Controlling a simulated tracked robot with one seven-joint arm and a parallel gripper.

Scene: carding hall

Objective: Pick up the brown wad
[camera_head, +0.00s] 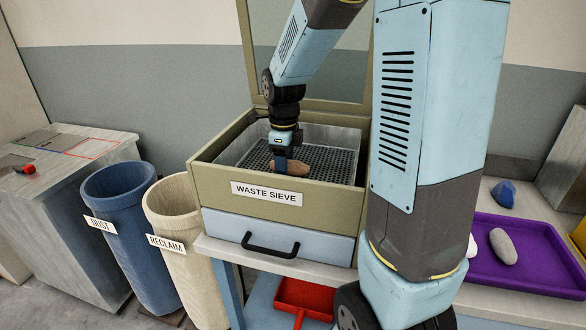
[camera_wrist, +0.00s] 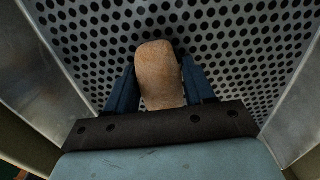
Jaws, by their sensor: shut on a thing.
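The brown wad (camera_wrist: 159,72) is between the two blue fingers of my gripper (camera_wrist: 161,88) in the wrist view. In the head view the wad (camera_head: 293,168) shows at the fingertips of my gripper (camera_head: 281,163), inside the box labelled WASTE SIEVE (camera_head: 330,191). My gripper is shut on the wad. The perforated sieve floor (camera_head: 335,163) lies under it. I cannot tell whether the wad touches the floor or hangs just above it.
The sieve's walls stand close around my gripper, with its lid raised behind. A blue DUST bin (camera_head: 135,235) and a cream RECLAIM bin (camera_head: 185,270) stand at left. A purple tray (camera_head: 545,262) with a grey wad (camera_head: 503,246) lies at right. A blue wad (camera_head: 503,193) lies behind it.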

